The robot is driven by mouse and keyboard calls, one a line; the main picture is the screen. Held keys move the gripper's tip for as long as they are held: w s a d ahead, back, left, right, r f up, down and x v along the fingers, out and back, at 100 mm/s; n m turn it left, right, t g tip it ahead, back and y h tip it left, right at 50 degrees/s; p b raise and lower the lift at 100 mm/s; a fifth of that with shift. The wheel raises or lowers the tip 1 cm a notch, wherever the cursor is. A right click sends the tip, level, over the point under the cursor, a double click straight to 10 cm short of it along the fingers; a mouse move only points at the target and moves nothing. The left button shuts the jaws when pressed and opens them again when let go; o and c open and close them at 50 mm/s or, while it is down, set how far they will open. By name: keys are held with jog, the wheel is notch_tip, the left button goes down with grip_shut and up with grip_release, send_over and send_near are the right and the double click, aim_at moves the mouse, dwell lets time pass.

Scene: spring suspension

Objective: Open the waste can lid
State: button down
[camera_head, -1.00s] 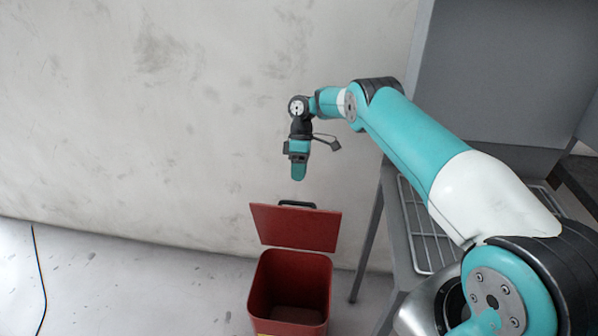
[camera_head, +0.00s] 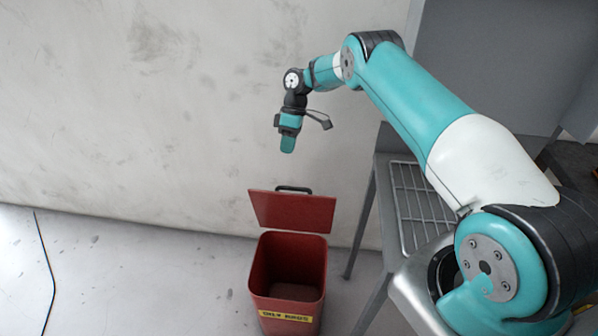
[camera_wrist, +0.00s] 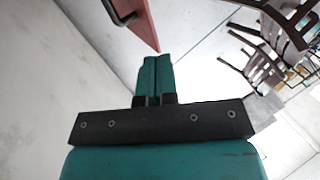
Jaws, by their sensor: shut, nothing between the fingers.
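The red waste can (camera_head: 287,274) stands on the floor near the wall, with a yellow label on its front. Its red lid (camera_head: 292,211) is swung up and leans back toward the wall, so the can's empty-looking inside shows. A dark handle (camera_head: 293,189) sits at the lid's top edge. My gripper (camera_head: 288,150) is shut and empty above the lid, apart from it. In the wrist view, the fingers (camera_wrist: 155,62) are together, and the lid (camera_wrist: 140,22) and its dark handle (camera_wrist: 122,14) show just beyond them.
A grey metal bench with a wire rack (camera_head: 420,205) stands to the right of the can. The pale wall (camera_head: 150,120) is behind. A black cable (camera_head: 45,265) lies on the left floor, otherwise clear. Chairs (camera_wrist: 268,65) show in the wrist view.

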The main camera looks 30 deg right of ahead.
notch_tip(320, 180, down, 5)
jog(key=a+m+t+b, duration=0.1)
jog(key=a+t+b, duration=0.1)
jog(key=t+b, duration=0.25)
jog(key=t+h+b, duration=0.3)
jog(key=t+b, duration=0.2)
jog(key=b, duration=0.1)
send_near(302, 189)
jog(key=shift+n, duration=0.3)
jog(key=x, duration=0.3)
jog(key=a+p+x, duration=0.1)
jog(key=x, duration=0.3)
jog(key=shift+s+a, duration=0.15)
jog(key=shift+a, duration=0.05)
jog(key=w+d+b, duration=0.1)
jog(key=w, duration=0.1)
jog(key=w+d+b, duration=0.1)
jog(key=w+d, duration=0.1)
jog(key=shift+w, duration=0.1)
